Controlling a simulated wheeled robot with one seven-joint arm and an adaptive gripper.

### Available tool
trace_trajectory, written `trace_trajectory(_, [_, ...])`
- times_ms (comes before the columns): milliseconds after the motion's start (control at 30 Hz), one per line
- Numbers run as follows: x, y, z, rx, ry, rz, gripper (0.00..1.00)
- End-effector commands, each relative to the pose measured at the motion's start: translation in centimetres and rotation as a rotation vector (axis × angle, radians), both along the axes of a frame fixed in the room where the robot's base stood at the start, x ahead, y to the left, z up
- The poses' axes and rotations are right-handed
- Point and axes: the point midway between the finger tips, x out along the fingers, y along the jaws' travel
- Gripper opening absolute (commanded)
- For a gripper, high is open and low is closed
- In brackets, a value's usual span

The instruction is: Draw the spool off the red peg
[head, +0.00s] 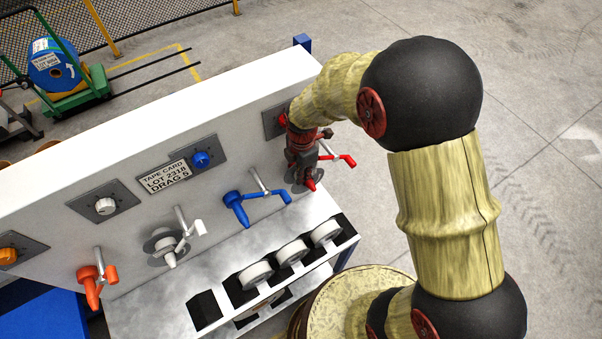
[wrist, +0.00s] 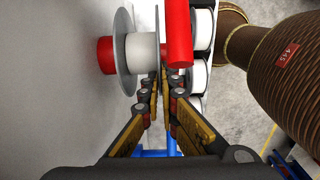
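The red peg (wrist: 106,55) shows in the wrist view at left, against the pale panel. A spool with a thin grey flange and a white barrel (wrist: 142,52) is on it. A red handle-like cylinder (wrist: 178,38) stands just right of the spool. My gripper (wrist: 160,82) points at the spool's right end, below the red cylinder. Its fingers are close together with a narrow gap. Whether they touch or pinch the spool's edge is not clear. In the head view my wrist covers the spool, and a red crank (head: 338,159) shows beside my gripper (head: 301,160).
The white panel (head: 150,115) carries other pegs with cranks: blue (head: 238,207), white (head: 166,250) and orange (head: 92,288). Below, a bench (head: 175,290) has black slots, several holding white rings (head: 291,252). Open floor lies to the right.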

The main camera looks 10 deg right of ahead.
Motion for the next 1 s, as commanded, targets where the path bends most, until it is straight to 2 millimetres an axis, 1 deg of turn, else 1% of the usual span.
trace_trajectory(1000, [-7.5,-3.1,0.0,0.000,0.001,0.000,0.00])
